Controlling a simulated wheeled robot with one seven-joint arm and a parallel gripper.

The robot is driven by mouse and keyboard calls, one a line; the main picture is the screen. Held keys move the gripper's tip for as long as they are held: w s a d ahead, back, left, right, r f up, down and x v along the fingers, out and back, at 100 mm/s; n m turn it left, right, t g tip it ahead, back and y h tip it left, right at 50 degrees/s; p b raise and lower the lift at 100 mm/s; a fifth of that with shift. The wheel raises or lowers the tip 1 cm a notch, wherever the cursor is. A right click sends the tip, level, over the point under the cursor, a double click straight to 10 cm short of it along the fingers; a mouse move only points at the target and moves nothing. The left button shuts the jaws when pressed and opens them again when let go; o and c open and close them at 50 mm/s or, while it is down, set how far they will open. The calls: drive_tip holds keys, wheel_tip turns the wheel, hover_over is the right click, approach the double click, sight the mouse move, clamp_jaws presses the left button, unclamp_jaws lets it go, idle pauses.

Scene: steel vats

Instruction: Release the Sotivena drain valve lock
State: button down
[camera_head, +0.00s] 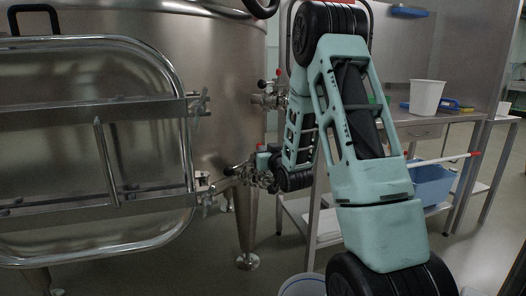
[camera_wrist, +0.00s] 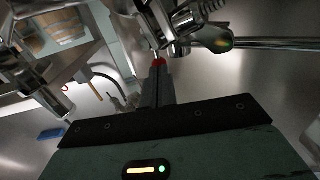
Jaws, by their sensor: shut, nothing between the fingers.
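A steel vat (camera_head: 225,60) fills the left of the head view. A lower valve fitting (camera_head: 240,172) sticks out near the vat's leg, and an upper fitting (camera_head: 268,98) with red and black knobs sits above it. No Sotivena label is readable. My gripper (camera_wrist: 160,75) is shut and empty, its fingers pointing at metal valve parts (camera_wrist: 190,18) in the wrist view. A small red tip (camera_wrist: 159,62) shows right at the fingertips; I cannot tell whether they touch it. In the head view my wrist partly hides the lower fitting.
A round-cornered vat door (camera_head: 60,130) with a bar handle is at left. A steel bench (camera_head: 440,118) holding a white bucket (camera_head: 427,97) stands at right, with a blue bin (camera_head: 432,185) below. A vat leg (camera_head: 247,225) stands under the lower fitting.

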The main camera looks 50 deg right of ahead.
drive_tip(key=shift+d+r+m+p, duration=0.3)
drive_tip(key=shift+m+p, duration=0.2)
drive_tip(key=shift+p, duration=0.35)
drive_tip(key=d+m+g+y+p, duration=0.1)
drive_tip(key=p, duration=0.2)
drive_tip(key=d+m+g+y+p, duration=0.1)
drive_tip(key=m+p, duration=0.1)
drive_tip(key=p, duration=0.2)
drive_tip(key=d+m+g+y+p, duration=0.1)
drive_tip(key=m+p, duration=0.1)
drive_tip(key=p, duration=0.2)
drive_tip(key=shift+w+d+f+y, duration=0.25)
drive_tip(key=shift+y, duration=0.15)
drive_tip(key=shift+a, duration=0.15)
drive_tip(key=shift+s+a+f, duration=0.1)
drive_tip(key=shift+a+f, duration=0.2)
drive_tip(key=shift+a, duration=0.3)
drive_tip(key=shift+r, duration=0.15)
